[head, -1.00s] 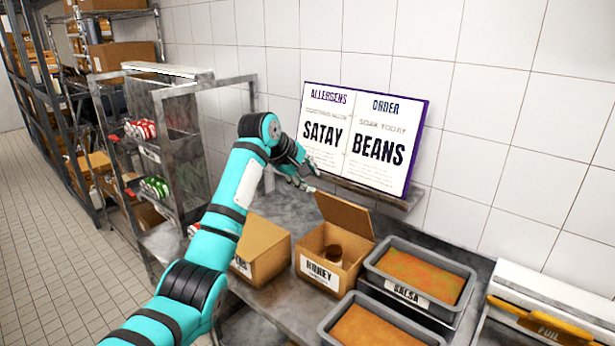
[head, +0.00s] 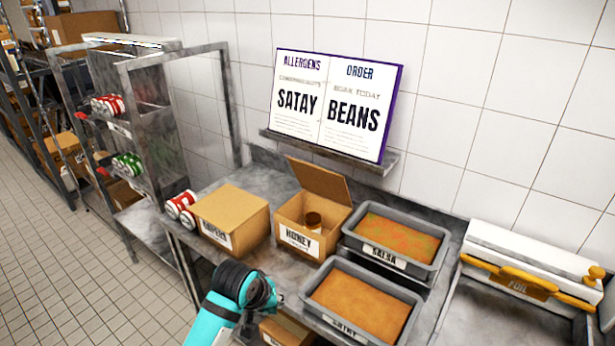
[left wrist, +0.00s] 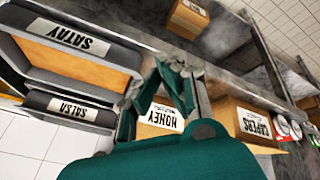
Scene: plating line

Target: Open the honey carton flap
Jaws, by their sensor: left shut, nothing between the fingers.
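The honey carton (head: 297,238) stands on the steel counter between the capers carton and the salsa tub. Its flap (head: 320,180) stands up at the back, tilted toward the wall, so the carton is open. A brown jar (head: 313,220) shows inside. My left gripper (left wrist: 163,78) is shut and empty; in the left wrist view it is in front of the honey carton (left wrist: 160,118), with the label upside down. In the head view my left arm is low, in front of the counter, and its fingertips are hard to make out. My right gripper is not in view.
The closed capers carton (head: 236,212) stands left of the honey carton, with red cans (head: 180,205) beyond it. The salsa tub (head: 385,262) and the satay tub (head: 325,322) are on the right. A foil dispenser (head: 520,285) is farther right. A sign (head: 335,105) stands on a wall ledge.

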